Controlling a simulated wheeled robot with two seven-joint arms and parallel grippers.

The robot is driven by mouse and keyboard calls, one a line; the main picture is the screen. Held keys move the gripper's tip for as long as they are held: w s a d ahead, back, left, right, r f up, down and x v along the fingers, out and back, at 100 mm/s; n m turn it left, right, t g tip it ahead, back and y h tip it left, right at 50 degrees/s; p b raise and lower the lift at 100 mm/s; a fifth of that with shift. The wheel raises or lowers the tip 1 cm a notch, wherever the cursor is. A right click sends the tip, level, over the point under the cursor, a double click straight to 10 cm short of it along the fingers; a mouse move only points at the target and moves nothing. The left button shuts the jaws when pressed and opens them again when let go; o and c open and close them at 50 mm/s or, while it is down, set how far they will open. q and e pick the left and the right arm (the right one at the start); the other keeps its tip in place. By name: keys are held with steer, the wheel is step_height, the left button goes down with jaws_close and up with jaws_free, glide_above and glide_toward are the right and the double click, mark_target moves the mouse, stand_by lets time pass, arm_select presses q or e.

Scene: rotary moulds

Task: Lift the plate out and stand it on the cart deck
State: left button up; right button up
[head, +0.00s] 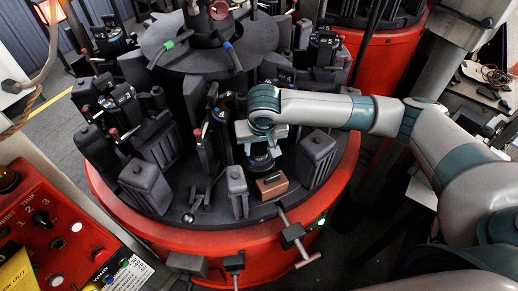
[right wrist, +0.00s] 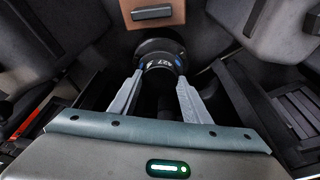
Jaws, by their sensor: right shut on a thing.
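My right gripper (head: 263,146) reaches over the front of the round mould table (head: 165,222). In the right wrist view its two pale fingers (right wrist: 160,82) close on either side of a dark, round-ended piece (right wrist: 160,60) with a white number label and blue marks. The lower end of that piece (head: 261,163) shows just under the gripper in the head view, low among the moulds. I cannot tell whether it touches the table, or whether it is the plate. I cannot make out a cart deck. My left gripper is out of view.
A brown block (head: 271,186) with a dark handle sits just in front of the held piece. Dark moulds (head: 317,152) crowd both sides. A clamp with a T-handle (head: 293,236) projects from the red rim (head: 215,239). A red control panel (head: 50,235) stands at front left.

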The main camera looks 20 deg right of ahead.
mark_target(259, 151)
step_height(259, 151, up, 18)
steer(key=b, duration=0.3)
steer(key=shift+f, duration=0.25)
stand_by(0.5)
